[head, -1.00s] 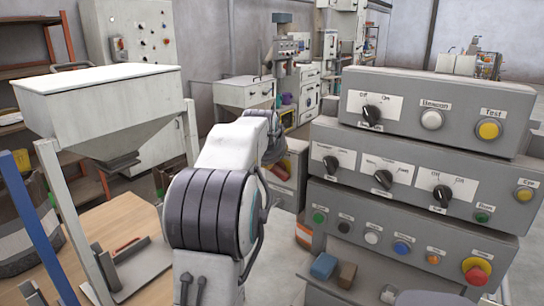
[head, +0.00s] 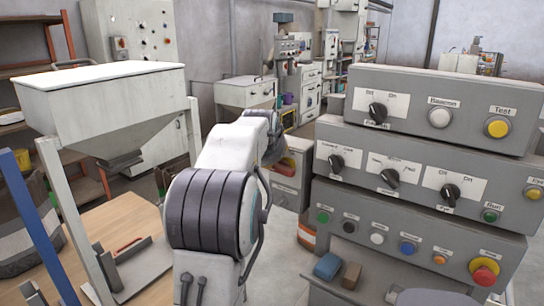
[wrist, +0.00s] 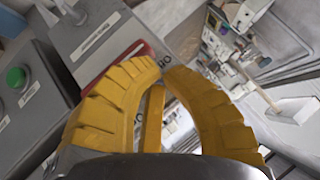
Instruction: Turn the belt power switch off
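The grey control console stands on the right in the head view. It has two rotary switches marked Off and On: an upper one (head: 377,113) on the top box and a lower right one (head: 450,193) on the middle box. The name labels under them are too small to read surely, so I cannot tell which is the belt power switch. My gripper (wrist: 161,68) shows two yellow curved fingers in the wrist view, tips almost together, nothing held between them. In the head view my arm hides it, left of the console.
Two more rotary knobs (head: 389,177) sit on the middle box, with several push buttons and a red stop button (head: 485,272) below. A blue block (head: 327,266) and a brown block (head: 351,275) lie on the console's shelf. A hopper (head: 100,105) stands left. A green button (wrist: 15,77) shows in the wrist view.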

